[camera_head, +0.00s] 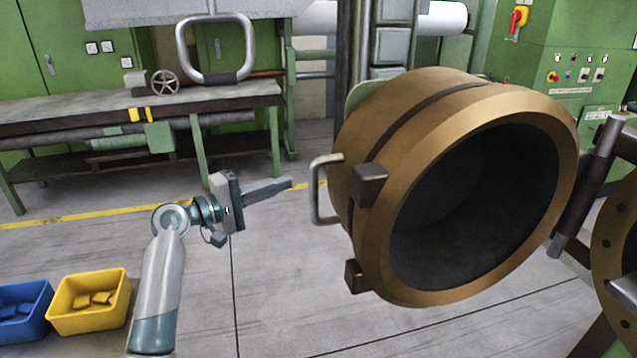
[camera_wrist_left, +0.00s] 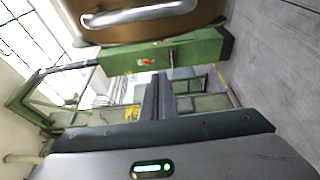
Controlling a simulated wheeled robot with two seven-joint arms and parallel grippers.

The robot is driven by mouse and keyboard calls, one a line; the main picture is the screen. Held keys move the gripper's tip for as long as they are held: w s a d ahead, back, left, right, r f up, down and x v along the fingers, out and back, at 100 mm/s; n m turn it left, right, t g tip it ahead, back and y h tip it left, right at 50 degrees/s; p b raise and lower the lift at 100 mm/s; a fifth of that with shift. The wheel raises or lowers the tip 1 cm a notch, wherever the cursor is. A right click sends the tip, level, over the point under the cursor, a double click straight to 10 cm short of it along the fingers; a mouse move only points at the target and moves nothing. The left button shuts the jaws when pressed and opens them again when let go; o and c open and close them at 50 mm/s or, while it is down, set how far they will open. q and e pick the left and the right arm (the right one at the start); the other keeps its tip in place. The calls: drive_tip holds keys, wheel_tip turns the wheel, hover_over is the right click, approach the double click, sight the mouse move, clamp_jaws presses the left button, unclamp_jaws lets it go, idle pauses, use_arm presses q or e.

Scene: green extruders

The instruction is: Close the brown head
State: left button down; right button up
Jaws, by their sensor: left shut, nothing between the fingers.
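The brown head (camera_head: 400,120) is a large hollow cylinder at the centre right of the head view, its dark open mouth facing right and toward me. It stands swung away from the brown flange (camera_head: 620,235) at the right edge. A grey bar handle (camera_head: 323,190) sticks out from its left side. My left gripper (camera_head: 285,185) is shut and empty, a little left of the handle and apart from it. In the left wrist view the fingers (camera_wrist_left: 157,98) are together, and the brown head (camera_wrist_left: 145,30) with its handle (camera_wrist_left: 140,14) fills the top. My right gripper is not in view.
A yellow bin (camera_head: 88,302) and a blue bin (camera_head: 22,312) sit at the lower left. A workbench (camera_head: 140,100) stands at the back left. A green control cabinet (camera_head: 560,60) is behind the head at right. The grey floor (camera_head: 290,290) below the head is clear.

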use_arm(q)
drive_tip(key=shift+d, duration=0.1)
idle(0.3)
drive_tip(key=p+x, duration=0.4)
drive_tip(key=x, duration=0.6)
drive_tip(key=s+p, duration=0.1)
drive_tip(key=s, duration=0.1)
drive_tip(key=s+d+p, duration=0.1)
drive_tip(key=shift+s+d, duration=0.15)
drive_tip(key=shift+s, duration=0.25)
